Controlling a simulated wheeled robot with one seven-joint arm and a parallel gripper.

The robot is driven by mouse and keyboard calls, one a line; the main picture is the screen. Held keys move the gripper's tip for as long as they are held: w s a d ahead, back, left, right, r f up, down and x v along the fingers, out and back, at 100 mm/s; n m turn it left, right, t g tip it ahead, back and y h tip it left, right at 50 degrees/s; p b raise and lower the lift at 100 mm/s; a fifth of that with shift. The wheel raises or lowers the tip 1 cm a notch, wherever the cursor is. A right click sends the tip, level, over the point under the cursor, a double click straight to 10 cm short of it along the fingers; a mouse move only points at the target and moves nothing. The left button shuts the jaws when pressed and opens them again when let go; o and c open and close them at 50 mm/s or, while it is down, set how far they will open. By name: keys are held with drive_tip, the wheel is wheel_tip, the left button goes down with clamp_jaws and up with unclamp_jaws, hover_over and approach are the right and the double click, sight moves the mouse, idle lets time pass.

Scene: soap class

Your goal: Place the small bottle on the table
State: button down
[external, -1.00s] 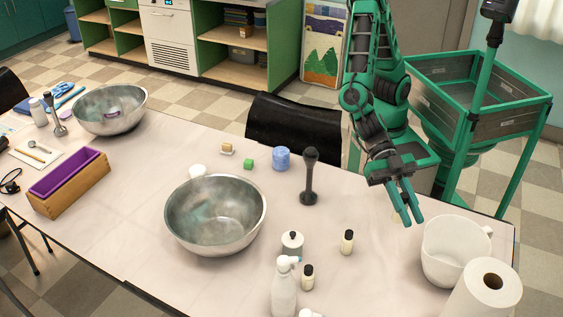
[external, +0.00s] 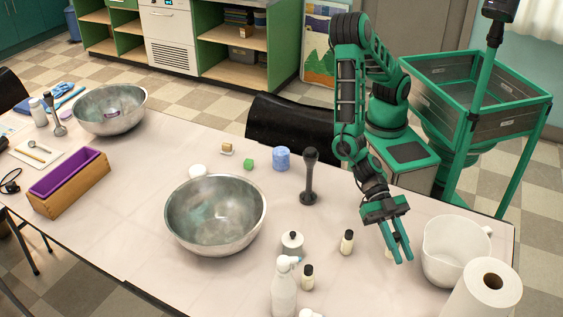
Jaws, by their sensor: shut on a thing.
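My gripper (external: 403,258) points down over the right part of the table (external: 150,225), just left of the white pitcher. Its fingers are shut on a small pale thing (external: 390,254), mostly hidden by the fingers. I cannot tell for sure that it is a small bottle, or whether it touches the table. A small bottle with a dark cap (external: 347,242) stands upright to the left of my gripper. A similar small bottle (external: 307,277) stands nearer the front, beside the white pump bottle.
A white pitcher (external: 446,253) and a paper roll (external: 485,295) stand close on the right. A white pump bottle (external: 285,290), a lidded jar (external: 292,244), a dark upright tool (external: 310,178) and a metal bowl (external: 215,240) stand to the left. Table between small bottle and pitcher is narrow.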

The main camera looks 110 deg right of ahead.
drive_tip(key=shift+f, duration=1.8)
drive_tip(key=c, duration=1.6)
unclamp_jaws()
drive_tip(key=shift+f, duration=0.1)
drive_tip(key=shift+c, duration=0.2)
drive_tip(key=v, duration=1.2)
drive_tip(key=shift+r, duration=0.2)
